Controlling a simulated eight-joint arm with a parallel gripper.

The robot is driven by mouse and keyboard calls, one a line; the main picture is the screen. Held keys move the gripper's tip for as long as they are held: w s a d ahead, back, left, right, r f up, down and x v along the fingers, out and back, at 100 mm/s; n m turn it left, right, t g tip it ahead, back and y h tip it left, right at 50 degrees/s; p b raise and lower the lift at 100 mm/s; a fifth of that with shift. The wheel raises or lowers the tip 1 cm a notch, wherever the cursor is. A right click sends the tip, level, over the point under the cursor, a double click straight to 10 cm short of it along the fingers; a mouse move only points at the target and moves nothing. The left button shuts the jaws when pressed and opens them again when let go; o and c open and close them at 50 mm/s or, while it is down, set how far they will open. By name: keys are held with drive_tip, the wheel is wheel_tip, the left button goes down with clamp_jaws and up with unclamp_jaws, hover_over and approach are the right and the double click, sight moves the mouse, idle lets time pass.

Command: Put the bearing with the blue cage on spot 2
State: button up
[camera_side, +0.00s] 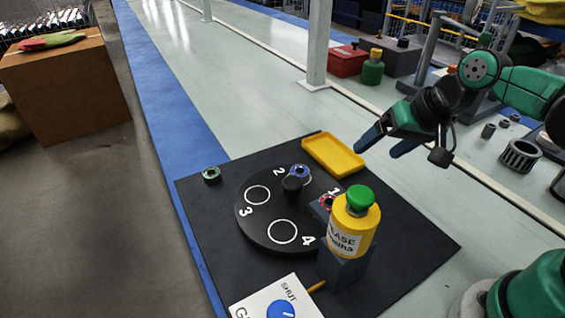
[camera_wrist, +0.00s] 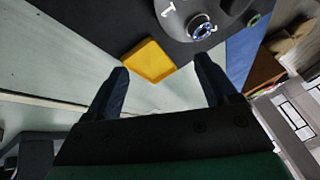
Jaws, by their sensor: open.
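The bearing with the blue cage (camera_side: 300,173) lies on the black numbered disc (camera_side: 250,228), beside the painted 2 (camera_side: 278,172). It seems to cover spot 2's ring; no white ring shows apart from it. It also shows near the disc's rim in the wrist view (camera_wrist: 202,28). My gripper (camera_side: 386,146) is open and empty, up and to the right of the disc, apart from the bearing. Its two dark blue fingers spread wide in the wrist view (camera_wrist: 162,70). The rings by 3 (camera_side: 257,195) and 4 (camera_side: 282,231) are empty.
A red-caged bearing (camera_side: 327,203) sits near the 1, partly hidden by a yellow grease can (camera_side: 354,222). A green-caged bearing (camera_side: 211,174) lies on the dark mat. A black knob (camera_side: 291,187) stands mid-disc. A yellow tray (camera_side: 333,155) lies between disc and gripper.

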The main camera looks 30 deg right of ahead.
drive_tip(key=n, duration=0.1)
drive_tip(key=s+n+t+h, duration=0.1)
drive_tip(key=n, duration=0.2)
drive_tip(key=shift+s+d+r, duration=0.15)
drive_tip(key=shift+s+r, duration=0.05)
drive_tip(key=shift+r, duration=0.15)
idle(0.3)
